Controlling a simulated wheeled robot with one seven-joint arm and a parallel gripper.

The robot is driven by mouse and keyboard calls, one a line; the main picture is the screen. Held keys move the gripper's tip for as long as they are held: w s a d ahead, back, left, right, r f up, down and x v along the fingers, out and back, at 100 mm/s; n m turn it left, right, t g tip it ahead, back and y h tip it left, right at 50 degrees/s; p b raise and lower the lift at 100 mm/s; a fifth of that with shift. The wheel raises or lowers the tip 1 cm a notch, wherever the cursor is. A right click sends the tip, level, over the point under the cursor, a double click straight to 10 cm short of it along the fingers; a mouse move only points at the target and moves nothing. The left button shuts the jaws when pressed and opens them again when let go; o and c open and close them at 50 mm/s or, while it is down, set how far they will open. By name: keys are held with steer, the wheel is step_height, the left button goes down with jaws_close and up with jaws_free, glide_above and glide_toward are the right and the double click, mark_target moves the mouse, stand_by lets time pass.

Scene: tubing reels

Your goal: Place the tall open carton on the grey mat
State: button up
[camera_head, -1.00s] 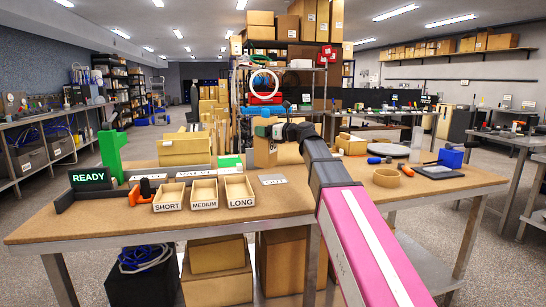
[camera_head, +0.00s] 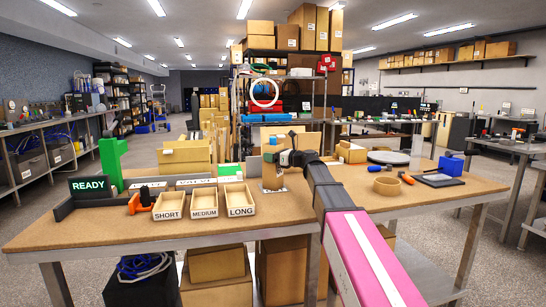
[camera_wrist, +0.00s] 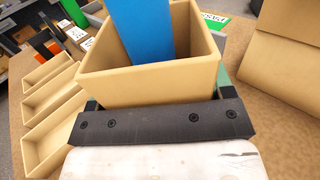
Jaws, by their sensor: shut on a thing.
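The tall open carton (camera_head: 272,178) is upright in my gripper (camera_head: 284,160), over the middle of the workbench. In the wrist view the open-topped carton (camera_wrist: 150,84) is close in front of the dark gripper bar, with a blue piece (camera_wrist: 140,28) standing up inside it. My gripper is shut on the carton. A small, flat, light grey piece (camera_head: 284,189) shows at the carton's foot, mostly hidden. A dark-edged grey pad (camera_head: 438,180) lies at the right. I cannot tell which is the grey mat, nor whether the carton touches the bench.
Trays marked SHORT (camera_head: 169,205), MEDIUM (camera_head: 204,201) and LONG (camera_head: 238,198) stand left of the carton. A brown ring (camera_head: 386,186), a round grey disc (camera_head: 388,157) and a blue block (camera_head: 451,166) are at the right. A cardboard box (camera_head: 184,157) stands behind the trays. The front bench edge is clear.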

steer(key=o, duration=1.2)
steer(key=shift+d, duration=0.1)
steer(key=v, duration=1.1)
steer(key=shift+s+d+r, duration=0.1)
steer(key=shift+s+d, duration=0.1)
steer(key=shift+d, duration=0.15)
